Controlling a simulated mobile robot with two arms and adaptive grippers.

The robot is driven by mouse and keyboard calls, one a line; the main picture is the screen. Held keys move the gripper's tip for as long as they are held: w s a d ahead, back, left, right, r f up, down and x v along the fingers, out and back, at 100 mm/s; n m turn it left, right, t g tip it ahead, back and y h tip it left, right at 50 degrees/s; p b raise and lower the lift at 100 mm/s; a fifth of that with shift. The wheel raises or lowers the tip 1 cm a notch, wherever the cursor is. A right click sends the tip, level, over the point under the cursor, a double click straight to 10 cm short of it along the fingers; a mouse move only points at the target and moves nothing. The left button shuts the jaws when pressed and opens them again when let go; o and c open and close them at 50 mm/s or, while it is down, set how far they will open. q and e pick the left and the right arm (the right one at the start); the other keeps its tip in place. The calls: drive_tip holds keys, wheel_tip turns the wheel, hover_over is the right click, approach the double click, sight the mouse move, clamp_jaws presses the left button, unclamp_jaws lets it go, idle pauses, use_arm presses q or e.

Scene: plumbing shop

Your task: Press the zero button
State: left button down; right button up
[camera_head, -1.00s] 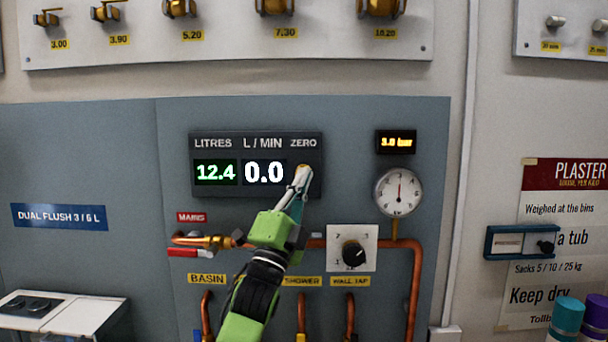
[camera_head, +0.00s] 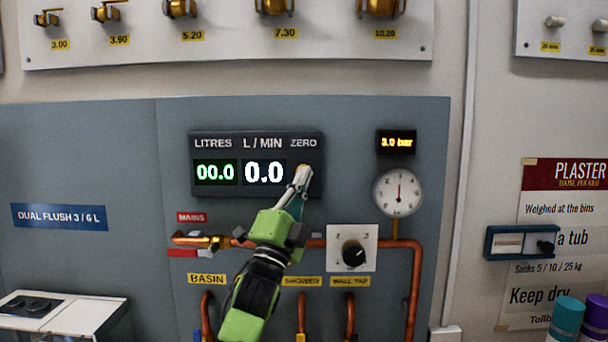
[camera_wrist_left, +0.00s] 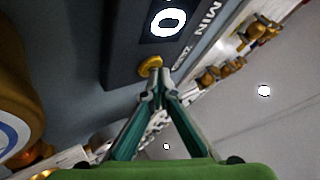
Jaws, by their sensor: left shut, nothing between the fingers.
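The dark meter panel (camera_head: 257,190) hangs on the grey-blue wall board. Its LITRES display (camera_head: 215,173) reads 00.0 and its L/MIN display (camera_head: 264,173) reads 0.0. The ZERO label is at its upper right. In the left wrist view the yellow zero button (camera_wrist_left: 150,66) shows just beyond the closed fingertips (camera_wrist_left: 160,74). I cannot tell whether they touch it. My right gripper is not in view.
Below the panel are copper pipes (camera_head: 415,290), a red-handled mains valve (camera_head: 183,253) and a black dial (camera_head: 354,253). A round pressure gauge (camera_head: 398,192) and a 3.0 bar display (camera_head: 396,142) are to the right. Brass fittings line a board above.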

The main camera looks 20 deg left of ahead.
use_arm(q)
drive_tip(key=shift+s+d, duration=0.1)
drive_tip(key=shift+s, duration=0.35)
drive_tip(key=s+d, duration=0.1)
drive_tip(key=s, duration=0.4)
drive_tip(key=shift+s+d+p, duration=0.35)
drive_tip(key=shift+s, duration=0.05)
drive_tip(key=shift+f, duration=0.1)
idle(0.4)
